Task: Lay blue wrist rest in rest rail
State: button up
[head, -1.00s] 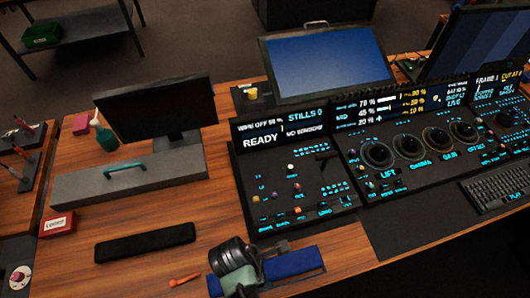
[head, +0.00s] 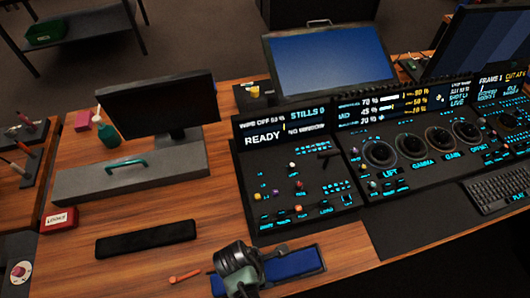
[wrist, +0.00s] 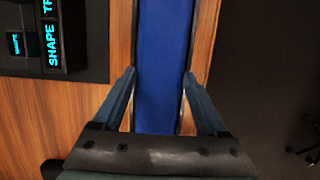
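In the wrist view the blue wrist rest (wrist: 163,55) runs lengthwise between my fingers. My gripper (wrist: 160,74) has a fingertip against each long edge of it and looks shut on it. In the head view my gripper (head: 240,270) covers its left part. The dark rest rail (head: 323,263) shows as a thin border around the rest's right end. Whether the rest is fully seated is hard to tell.
The control panel (head: 290,190) stands just behind the rest. A black pad (head: 146,238) and an orange tool (head: 185,276) lie to the left. A grey block with a teal handle (head: 130,175) and a red box (head: 59,220) are farther left. Bare wood lies between them.

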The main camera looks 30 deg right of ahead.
jog(key=shift+s, duration=0.1)
jog(key=p+v, duration=0.2)
jog(key=v, duration=1)
jog(key=w+a+r+m+t, duration=0.1)
jog(key=w+r+m+t, duration=0.45)
jog(key=w+r, duration=0.85)
jog(key=w+a+r+m+t, duration=0.1)
jog(key=w+r+t, duration=0.2)
jog(key=r, duration=0.5)
jog(key=w+a+r+m+t+y, duration=0.1)
jog(key=w+r+t, duration=0.3)
jog(key=r, duration=0.3)
jog(key=w+a+r+m+t, duration=0.1)
jog(key=w+r+t, duration=0.2)
jog(key=r, duration=0.5)
notch_tip(320, 180, up, 16)
jog(key=s+m+t+y, duration=0.1)
jog(key=s+m+t, duration=0.15)
jog(key=t, duration=0.35)
jog(key=s+a+r+m+t, duration=0.1)
jog(key=s+r+m+t, duration=0.1)
jog(key=s+r, duration=0.3)
jog(key=s+a+r+m+t+y, duration=0.1)
jog(key=s+r+t, duration=0.3)
jog(key=r, duration=0.8)
jog(key=shift+s+a+m+t, duration=0.25)
jog(key=shift+s+m+t, duration=0.15)
jog(key=shift+s, duration=0.7)
jog(key=shift+b, duration=0.35)
